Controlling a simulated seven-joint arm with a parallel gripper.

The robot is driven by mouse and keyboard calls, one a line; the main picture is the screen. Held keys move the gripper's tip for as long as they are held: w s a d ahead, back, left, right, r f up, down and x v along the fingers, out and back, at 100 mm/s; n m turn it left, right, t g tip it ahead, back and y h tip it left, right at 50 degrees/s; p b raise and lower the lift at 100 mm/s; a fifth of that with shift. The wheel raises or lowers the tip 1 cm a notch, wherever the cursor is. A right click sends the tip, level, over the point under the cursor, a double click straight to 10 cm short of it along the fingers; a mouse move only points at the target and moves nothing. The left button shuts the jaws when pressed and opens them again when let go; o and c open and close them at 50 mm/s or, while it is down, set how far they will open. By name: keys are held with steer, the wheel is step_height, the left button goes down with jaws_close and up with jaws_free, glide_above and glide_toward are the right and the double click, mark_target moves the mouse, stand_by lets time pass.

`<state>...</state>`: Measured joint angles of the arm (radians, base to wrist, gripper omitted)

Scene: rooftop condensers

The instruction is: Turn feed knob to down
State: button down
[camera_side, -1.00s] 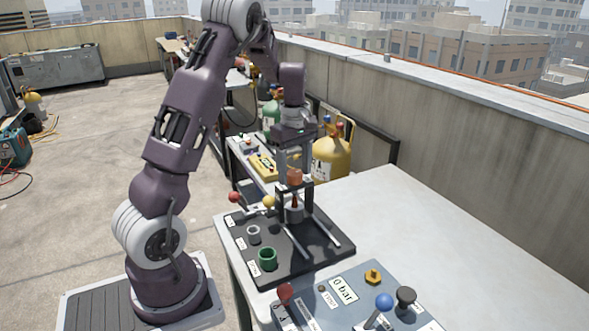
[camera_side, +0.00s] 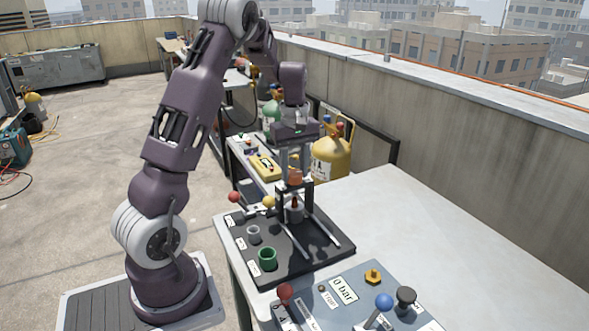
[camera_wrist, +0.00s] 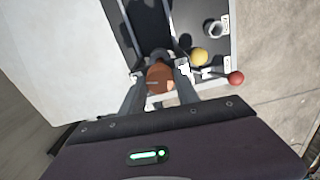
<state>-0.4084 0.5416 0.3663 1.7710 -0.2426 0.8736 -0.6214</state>
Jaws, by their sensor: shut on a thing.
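An orange-brown knob (camera_side: 295,177), which looks like the feed knob, sits on top of a small black upright frame (camera_side: 281,205) on the black board (camera_side: 325,243). My gripper (camera_side: 294,168) points down from above with its fingers on either side of this knob, shut on it. In the wrist view the knob (camera_wrist: 160,78) sits between the two fingertips (camera_wrist: 160,82). A pointed orange-red part over a grey cup (camera_side: 294,213) shows below the knob. I cannot read any down mark.
A red ball (camera_side: 233,197) and a yellow ball (camera_side: 268,202) stand beside the frame. A grey ring (camera_side: 253,234) and a green cup (camera_side: 267,259) sit on the board. A grey-blue panel (camera_side: 350,299) with knobs lies in front. The table's right side (camera_side: 400,220) is clear.

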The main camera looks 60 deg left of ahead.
mark_target(295, 172)
steer(key=m, duration=0.4)
steer(key=shift+m, duration=2.5)
steer(key=c, duration=0.9)
jaws_free()
step_height(295, 172, up, 7)
steer(key=shift+r, duration=0.1)
